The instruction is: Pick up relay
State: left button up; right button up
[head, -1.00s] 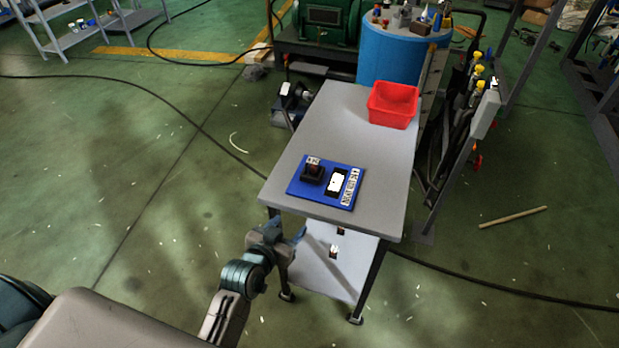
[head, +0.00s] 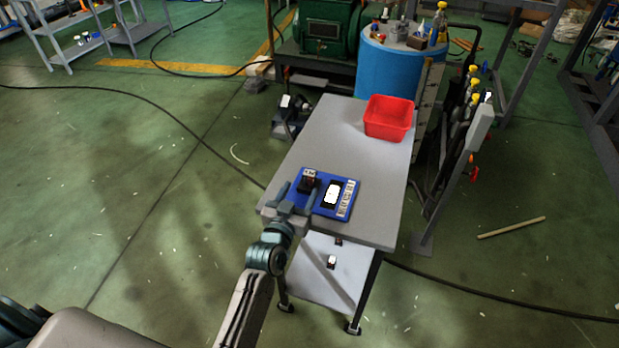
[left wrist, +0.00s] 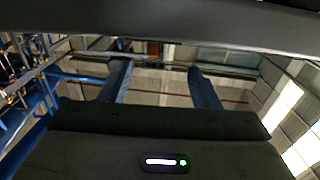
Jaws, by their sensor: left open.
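A blue board (head: 350,187) lies on the near part of the grey table. A small black block with a pale label (head: 309,180), which looks like the relay, stands on its left part. A black block with a white face (head: 332,194) sits right of it. My left gripper (head: 297,190) is open at the table's near left edge, its fingers pointing toward the relay. It looks empty; whether the fingers touch the relay I cannot tell. In the left wrist view both fingers (left wrist: 160,75) are spread, with the upper surroundings behind them and no relay visible.
A red bin (head: 389,118) stands at the table's (head: 345,142) far right corner. The table's middle is clear. A blue drum (head: 393,75) and green machine (head: 325,28) stand behind. A rack with yellow-topped parts (head: 465,125) stands close to the right.

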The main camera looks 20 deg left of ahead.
aim_at(307, 181)
pick_arm(q)
jog(key=shift+w+d+r, duration=0.1)
jog(key=shift+w+r, duration=0.05)
jog(key=shift+w, duration=0.25)
jog(key=w, duration=0.1)
jog(key=w+p, duration=0.1)
jog(key=w, duration=0.1)
jog(key=shift+w+d+p, duration=0.3)
jog(key=shift+p, duration=0.05)
jog(key=shift+w, duration=0.45)
jog(key=c, duration=1.2)
jog(key=shift+o, duration=0.2)
